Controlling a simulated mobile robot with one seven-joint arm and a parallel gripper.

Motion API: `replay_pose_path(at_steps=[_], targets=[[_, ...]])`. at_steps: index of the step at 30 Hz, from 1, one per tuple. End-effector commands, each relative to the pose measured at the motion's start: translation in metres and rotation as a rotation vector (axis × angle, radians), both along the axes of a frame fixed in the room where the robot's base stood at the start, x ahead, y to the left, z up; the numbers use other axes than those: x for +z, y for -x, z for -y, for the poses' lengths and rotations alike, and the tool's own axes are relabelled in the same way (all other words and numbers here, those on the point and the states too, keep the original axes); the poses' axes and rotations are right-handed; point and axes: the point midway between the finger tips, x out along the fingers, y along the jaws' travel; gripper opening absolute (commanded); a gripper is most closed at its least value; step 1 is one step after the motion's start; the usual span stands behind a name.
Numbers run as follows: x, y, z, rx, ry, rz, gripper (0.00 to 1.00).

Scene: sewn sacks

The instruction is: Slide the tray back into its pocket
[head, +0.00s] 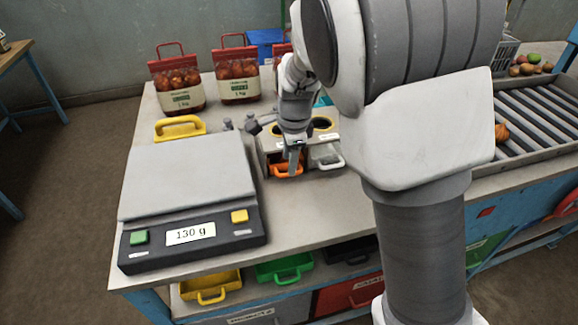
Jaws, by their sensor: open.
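An orange tray (288,171) with a loop handle sits at the front of a grey box-like unit (262,140) on the bench, partly sticking out of its left opening. A white tray (332,163) with a similar handle sits in the opening to its right. Dark round holes with yellow rims show in the unit's top. My gripper (293,165) points down right at the orange tray's front and is open. My arm hides part of the unit, and whether the fingers touch the tray cannot be told.
A scale (190,190) reading 130 g stands at the left front. A yellow handled item (180,127) lies behind it. Red-topped sacks (238,80) stand at the back. A roller conveyor (540,115) is at the right. Yellow (211,284) and green (284,268) trays sit below the bench top.

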Motion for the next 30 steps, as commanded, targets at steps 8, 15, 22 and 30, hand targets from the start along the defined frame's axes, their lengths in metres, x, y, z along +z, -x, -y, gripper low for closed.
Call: replay_pose_path(at_steps=[8, 15, 22, 30], targets=[[0.072, 0.013, 0.003, 0.001, -0.002, 0.004, 0.49], [0.109, 0.021, 0.005, 0.0, -0.001, 0.001, 0.49], [0.125, 0.029, 0.014, 0.032, -0.003, 0.006, 0.49], [0.161, 0.081, 0.062, 0.335, 0.006, 0.092, 0.49]])
